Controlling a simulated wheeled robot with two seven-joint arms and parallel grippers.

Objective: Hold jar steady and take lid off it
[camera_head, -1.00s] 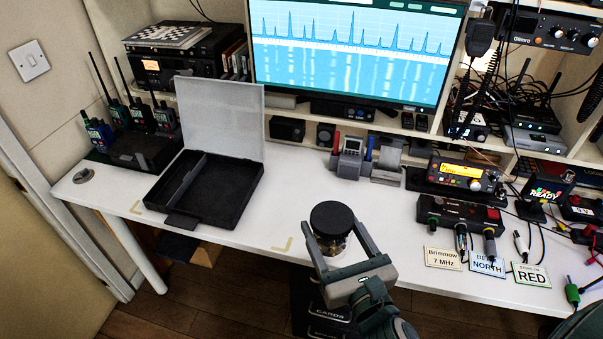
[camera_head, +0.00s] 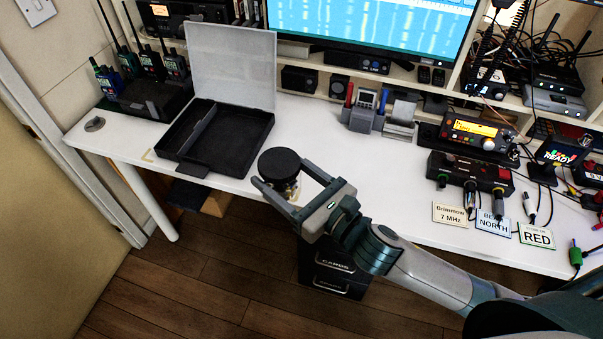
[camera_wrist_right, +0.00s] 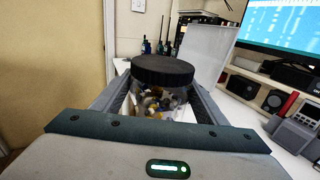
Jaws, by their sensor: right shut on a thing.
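A clear jar (camera_head: 292,190) with a black round lid (camera_head: 279,163) is near the desk's front edge, right of the open black case. In the right wrist view the lid (camera_wrist_right: 161,70) sits on the jar (camera_wrist_right: 160,103), which is upright and holds small mixed pieces. My right gripper (camera_head: 281,173) is shut on the jar's body, one finger on each side below the lid. I cannot tell whether the jar touches the desk. My left gripper is not in view.
The open case (camera_head: 222,150) has its clear lid raised. Handheld radios (camera_head: 150,65) stand at the back left. A black control box (camera_head: 470,172) with cables and label cards is at the right. Bare white desk (camera_head: 325,140) lies behind the jar. A drawer unit (camera_head: 333,272) stands below.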

